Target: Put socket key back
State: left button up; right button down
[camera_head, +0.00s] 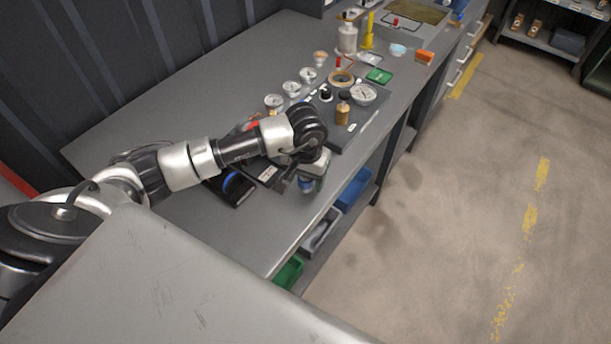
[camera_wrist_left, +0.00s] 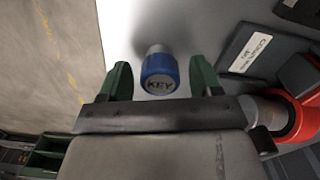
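The socket key, with a blue cap marked KEY (camera_wrist_left: 159,75), stands between the two green fingers of my left gripper (camera_wrist_left: 160,82) in the left wrist view. The fingers are spread, with a gap on each side of the cap. In the head view my left gripper (camera_head: 305,184) is low over the workbench edge, and a bit of blue shows at its tip. My arm hides most of the place around the key. My right gripper is in neither view.
The grey workbench (camera_head: 240,75) carries several gauges (camera_head: 291,88), a brass fitting (camera_head: 342,113) and a green box (camera_head: 379,76) beyond my arm. A labelled plate (camera_wrist_left: 250,53) and a red part (camera_wrist_left: 295,118) are beside the gripper. Blue bins (camera_head: 354,188) sit below.

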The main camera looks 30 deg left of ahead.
pick_arm(q)
jog(key=shift+r+p, duration=0.3)
jog(key=shift+p, duration=0.05)
notch_tip(320, 180, up, 12)
jog(key=b, duration=0.3)
jog(key=shift+b, duration=0.3)
jog(key=shift+f, duration=0.15)
